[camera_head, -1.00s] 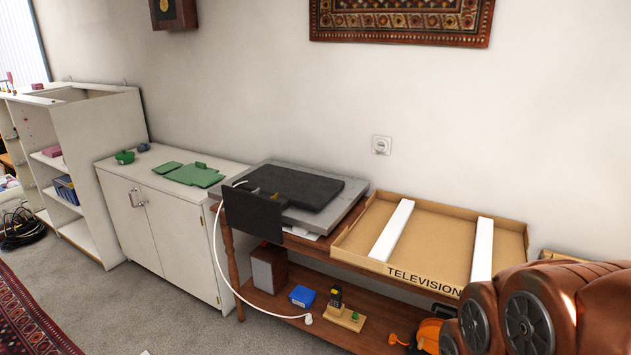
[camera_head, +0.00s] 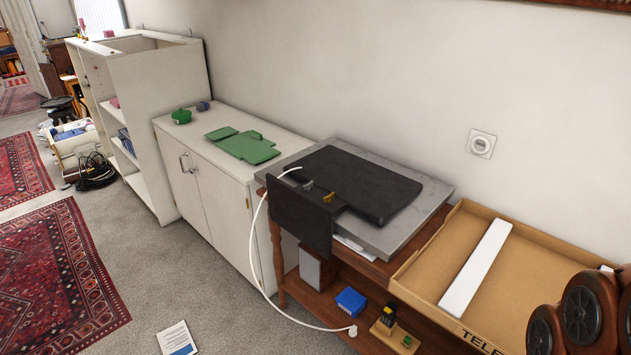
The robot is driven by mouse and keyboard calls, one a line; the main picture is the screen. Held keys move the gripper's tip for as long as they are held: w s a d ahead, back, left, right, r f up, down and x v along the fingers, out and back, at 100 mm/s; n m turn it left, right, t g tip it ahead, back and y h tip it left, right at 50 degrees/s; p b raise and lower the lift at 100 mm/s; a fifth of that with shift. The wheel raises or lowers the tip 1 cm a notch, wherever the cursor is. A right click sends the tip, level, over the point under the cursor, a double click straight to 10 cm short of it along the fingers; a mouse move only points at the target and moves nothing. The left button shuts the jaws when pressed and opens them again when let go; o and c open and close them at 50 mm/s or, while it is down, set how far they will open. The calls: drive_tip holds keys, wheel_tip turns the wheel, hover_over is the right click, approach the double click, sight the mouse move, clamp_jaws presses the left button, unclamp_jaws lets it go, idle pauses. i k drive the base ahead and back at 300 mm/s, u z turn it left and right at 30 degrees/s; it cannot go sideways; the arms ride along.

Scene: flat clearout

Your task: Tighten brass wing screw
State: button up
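A small brass wing screw (camera_head: 328,197) sits at the near edge of a flat black panel (camera_head: 365,182), where a black plate (camera_head: 290,215) hangs down over the table edge. A similar grey wing-shaped piece (camera_head: 308,186) is just left of it. How deep the brass screw sits is too small to tell. The black panel lies on a grey slab (camera_head: 425,205) on a wooden table. My arm shows only as reddish-brown links at the lower right. My gripper is out of view.
An open cardboard box (camera_head: 415,278) with a white foam strip (camera_head: 476,268) is right of the slab. A white cable (camera_head: 254,255) hangs to the lower shelf. A white cabinet (camera_head: 205,195) stands left. A booklet (camera_head: 177,339) lies on the carpet; the floor in front is mostly clear.

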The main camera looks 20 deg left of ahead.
sight(327, 199)
drive_tip(key=u, duration=0.75)
drive_tip(key=i, duration=0.85)
drive_tip(key=u, duration=0.85)
